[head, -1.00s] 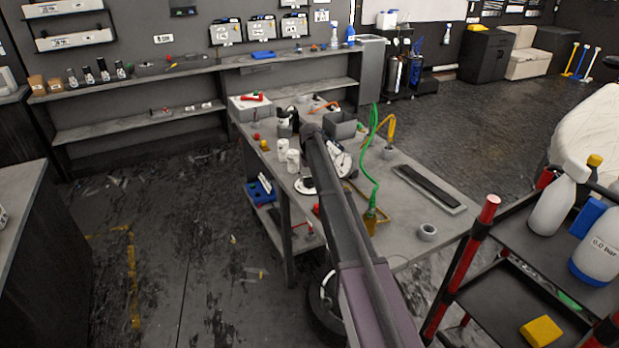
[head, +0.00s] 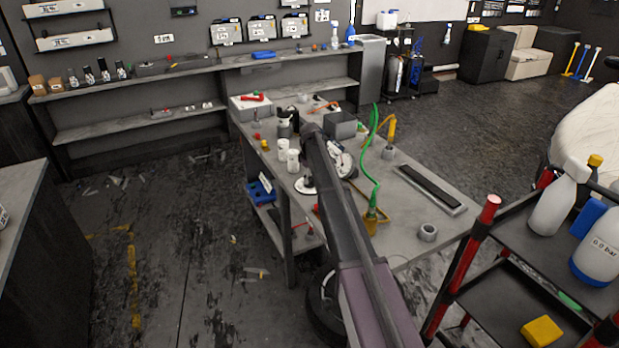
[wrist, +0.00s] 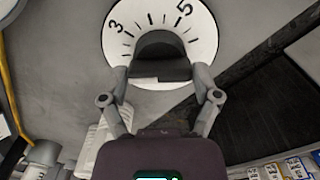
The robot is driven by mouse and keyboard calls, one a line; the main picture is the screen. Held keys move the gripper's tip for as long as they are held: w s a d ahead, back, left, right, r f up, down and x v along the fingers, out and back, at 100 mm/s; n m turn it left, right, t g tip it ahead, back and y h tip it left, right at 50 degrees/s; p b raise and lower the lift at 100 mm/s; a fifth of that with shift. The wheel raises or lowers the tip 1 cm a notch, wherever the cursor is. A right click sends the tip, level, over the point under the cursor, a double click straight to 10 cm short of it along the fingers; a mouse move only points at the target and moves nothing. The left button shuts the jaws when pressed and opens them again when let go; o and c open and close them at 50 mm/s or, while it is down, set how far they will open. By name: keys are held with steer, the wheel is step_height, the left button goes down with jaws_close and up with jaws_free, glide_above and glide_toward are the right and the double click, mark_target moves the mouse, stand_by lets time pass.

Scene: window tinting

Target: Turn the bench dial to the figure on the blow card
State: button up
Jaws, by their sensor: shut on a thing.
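In the wrist view, the dial (wrist: 202,46) is a round white face with black tick marks and the figures 3 and 5 showing. Its top is cut off by the frame. A dark knob (wrist: 158,46) stands at its middle. My gripper (wrist: 161,73) is shut on the knob, one finger on each side. In the head view, my arm reaches over the grey workbench (head: 405,212), and the gripper's grip is hard to make out there. I cannot make out the blow card or its figure in any view.
A red-posted cart (head: 465,265) with bottles stands at the right. The floor left of the bench is mostly open.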

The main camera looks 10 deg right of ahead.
mark_target(310, 176)
stand_by(0.4)
steer(key=o, duration=1)
steer(key=shift+c, duration=0.2)
steer(key=shift+m, duration=0.4)
steer(key=m, duration=0.5)
steer(key=shift+m, duration=0.3)
steer(key=m, duration=0.5)
steer(key=shift+r, duration=0.2)
step_height(310, 176, up, 14)
steer(key=p, duration=1.4)
steer(key=s+f+b, duration=0.3)
steer(key=s, duration=0.8)
steer(key=s+f+b, duration=0.3)
steer(key=s+f, duration=0.1)
steer(key=s, duration=0.7)
steer(key=s+f+b, duration=0.3)
steer(key=s+b, duration=0.1)
steer(key=s, duration=0.7)
steer(key=shift+s+f, duration=0.25)
steer(key=shift+s, duration=0.15)
